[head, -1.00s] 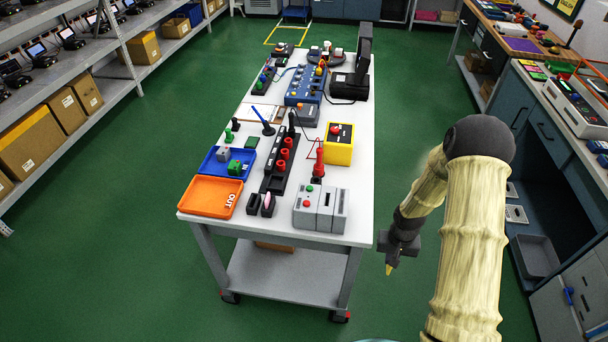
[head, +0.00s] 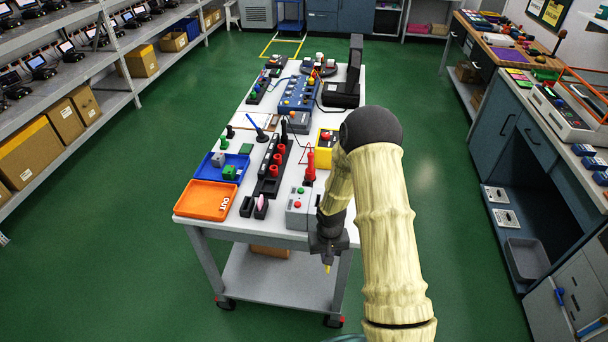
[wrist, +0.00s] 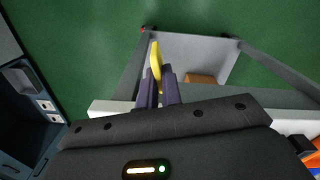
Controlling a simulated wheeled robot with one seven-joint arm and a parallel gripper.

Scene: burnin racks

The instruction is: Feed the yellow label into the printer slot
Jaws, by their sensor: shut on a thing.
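My gripper (head: 327,262) is at the front right corner of the white cart, just off its front edge and pointing down. It is shut on the yellow label (wrist: 156,58), which sticks out past the fingertips in the wrist view; only its small yellow tip (head: 327,269) shows in the head view. A grey box with a red and a green button (head: 297,203) stands at the cart's front right corner, partly hidden by my arm. I cannot tell its slot in these views.
The white cart top (head: 205,168) carries an orange OUT tray (head: 206,200), a blue tray (head: 221,167), a black strip with red posts (head: 272,170) and a yellow box (head: 325,143). The cart's lower shelf (head: 276,281) is below my gripper. Green floor is clear in front.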

